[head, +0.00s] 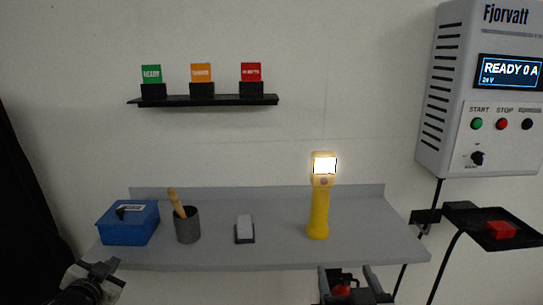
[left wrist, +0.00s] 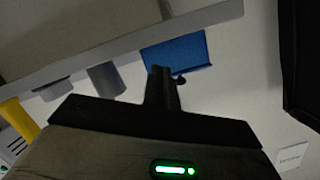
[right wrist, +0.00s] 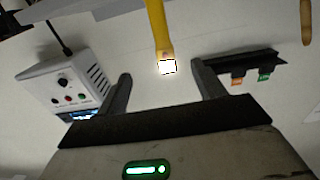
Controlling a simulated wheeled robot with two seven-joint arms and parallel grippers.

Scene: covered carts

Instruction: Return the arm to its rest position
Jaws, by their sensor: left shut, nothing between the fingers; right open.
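My left gripper (head: 98,272) is at the lower left in the head view, below the shelf's front edge near the blue box. In the left wrist view its fingers (left wrist: 162,88) are together with nothing between them. My right gripper (head: 352,284) is at the bottom in the head view, in front of the shelf and below the yellow flashlight. In the right wrist view its fingers (right wrist: 163,88) are wide apart and empty. The lit yellow flashlight (head: 319,213) stands upright on the shelf, apart from the gripper; it also shows in the right wrist view (right wrist: 157,25).
The grey shelf (head: 280,250) also holds a blue box (head: 131,224), a grey cup (head: 188,230) with a wooden handle, and a small grey block (head: 245,230). A wall rack (head: 205,100) holds three cards. A Fjorvatt control box (head: 450,110) and black tray (head: 475,230) are at right.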

